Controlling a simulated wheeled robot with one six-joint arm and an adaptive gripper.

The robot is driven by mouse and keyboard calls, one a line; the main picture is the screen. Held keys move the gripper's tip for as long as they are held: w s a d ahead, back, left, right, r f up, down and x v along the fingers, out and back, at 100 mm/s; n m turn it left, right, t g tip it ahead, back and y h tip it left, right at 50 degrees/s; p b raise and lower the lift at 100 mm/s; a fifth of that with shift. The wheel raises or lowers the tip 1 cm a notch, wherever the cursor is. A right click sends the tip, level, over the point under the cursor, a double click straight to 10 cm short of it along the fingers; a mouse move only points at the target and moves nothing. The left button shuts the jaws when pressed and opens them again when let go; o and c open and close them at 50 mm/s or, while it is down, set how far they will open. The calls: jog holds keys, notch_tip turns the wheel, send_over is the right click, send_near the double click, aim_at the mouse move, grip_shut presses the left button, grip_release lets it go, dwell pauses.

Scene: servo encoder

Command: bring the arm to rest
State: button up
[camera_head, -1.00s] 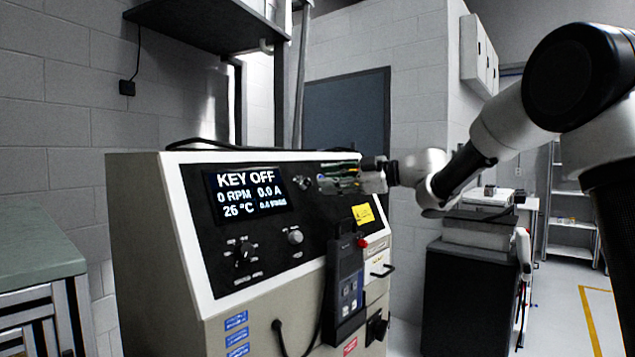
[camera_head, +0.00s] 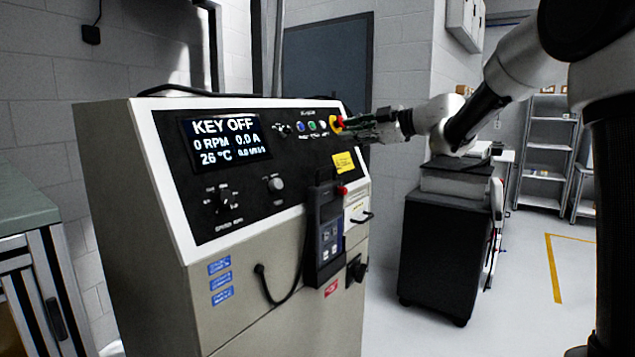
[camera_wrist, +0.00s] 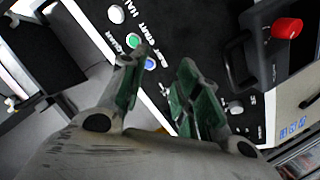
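My gripper (camera_head: 352,122) is at the upper right of the test console's black panel (camera_head: 290,165), near a red-and-yellow knob (camera_head: 336,124) in the head view. Whether it touches the knob is unclear there. In the wrist view my gripper (camera_wrist: 160,62) has its two green-padded fingers spread apart with nothing between them. A green button (camera_wrist: 133,40) and a blue button (camera_wrist: 149,64) show on the panel beyond the fingers. The console screen (camera_head: 226,140) reads KEY OFF, 0 RPM, 0.0 A and 26 °C.
A handheld unit (camera_head: 326,232) hangs on the console front with a cable. A dark cabinet (camera_head: 445,255) stands behind to the right. A workbench (camera_head: 25,205) is at the left. Open floor (camera_head: 520,300) lies to the right, with shelves (camera_head: 545,150) behind.

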jog(key=w+d+f+m+t+h, duration=0.2)
jog(key=d+f+m+h, duration=0.15)
jog(key=d, duration=0.25)
jog(key=w+d+f+m+t+h, duration=0.1)
jog(key=d+f+m+h, duration=0.1)
jog(key=d+m+h, duration=0.3)
jog(key=s+d+f+m+g+h, duration=0.2)
jog(key=s+d+f+m+h, duration=0.15)
jog(key=s+d, duration=0.4)
jog(key=s+d+f+m+g+h, duration=0.1)
jog(key=s+d+f+m+h, duration=0.1)
jog(key=s+d+f, duration=0.35)
jog(key=s+f+m+g+y, duration=0.1)
jog(key=s+f+m+g, duration=0.2)
jog(key=s, duration=2.9)
jog(key=shift+a+m+g+y, duration=0.2)
jog(key=shift+m+g+y, duration=0.1)
jog(key=shift+m+g, duration=0.85)
jog(key=shift+f, duration=0.1)
